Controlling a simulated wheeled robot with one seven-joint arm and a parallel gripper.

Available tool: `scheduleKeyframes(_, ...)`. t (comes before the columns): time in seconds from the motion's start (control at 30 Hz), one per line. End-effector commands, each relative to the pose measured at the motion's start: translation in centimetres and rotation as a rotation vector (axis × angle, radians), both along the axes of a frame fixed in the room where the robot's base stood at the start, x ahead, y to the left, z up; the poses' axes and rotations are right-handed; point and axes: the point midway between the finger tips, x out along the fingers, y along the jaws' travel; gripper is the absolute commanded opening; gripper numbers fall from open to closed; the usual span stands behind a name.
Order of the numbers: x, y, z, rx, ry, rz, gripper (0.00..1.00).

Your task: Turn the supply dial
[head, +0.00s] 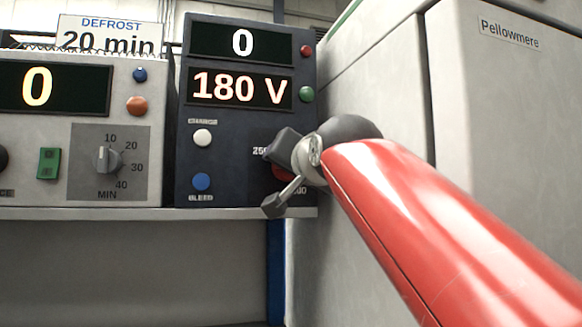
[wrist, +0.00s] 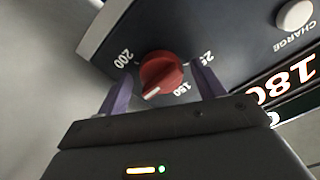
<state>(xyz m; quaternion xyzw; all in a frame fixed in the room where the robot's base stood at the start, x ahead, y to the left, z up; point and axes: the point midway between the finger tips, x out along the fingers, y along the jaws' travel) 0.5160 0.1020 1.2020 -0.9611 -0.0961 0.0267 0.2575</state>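The supply dial (wrist: 161,70) is a red round knob on the dark supply unit (head: 232,153). The wrist view shows it turned about, with a white mark on the knob pointing down and left, and the numbers 200 and 150 beside it. My gripper (wrist: 163,76) is open, with one finger on each side of the dial. I cannot tell whether either finger touches it. The unit's displays read 0 and 180 V.
A white CHARGE button (head: 202,138) and a blue BLEED button (head: 201,182) sit left of the dial. A defrost unit (head: 85,195) with its own timer knob (head: 106,160) stands to the left. A grey cabinet (head: 375,80) stands close on the right.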

Motion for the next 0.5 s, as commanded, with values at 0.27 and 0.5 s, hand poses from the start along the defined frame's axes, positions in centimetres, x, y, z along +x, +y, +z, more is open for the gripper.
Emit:
scheduleKeyframes(0.27,-0.1,0.0,0.0,0.000,-0.001,0.000,0.72)
scheduleKeyframes(0.5,-2.8,-0.5,0.0,0.000,-0.006,0.000,0.72)
